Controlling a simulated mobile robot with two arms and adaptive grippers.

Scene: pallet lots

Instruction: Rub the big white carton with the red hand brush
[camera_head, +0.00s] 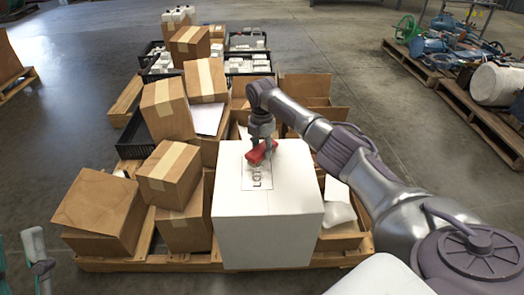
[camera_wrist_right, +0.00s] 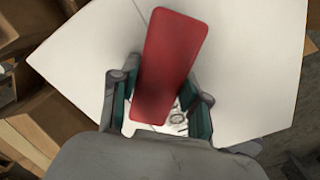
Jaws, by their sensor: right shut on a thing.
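The big white carton (camera_head: 268,215) stands among brown boxes on a pallet, with a printed label on its top. The red hand brush (camera_head: 262,152) is over the carton's top, beside or over the label. My right gripper (camera_head: 261,143) points down and is shut on the brush. In the right wrist view the brush (camera_wrist_right: 172,65) lies between the two fingers (camera_wrist_right: 160,108), with the white carton top (camera_wrist_right: 245,60) behind it. Whether the brush touches the carton is hard to tell.
Brown cartons (camera_head: 172,175) crowd the left side of the pallet (camera_head: 150,264). Black crates (camera_head: 248,62) with white items stand behind. Other pallets (camera_head: 480,105) with machine parts and a white drum (camera_head: 497,84) are at the right. The floor (camera_head: 330,40) between is free.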

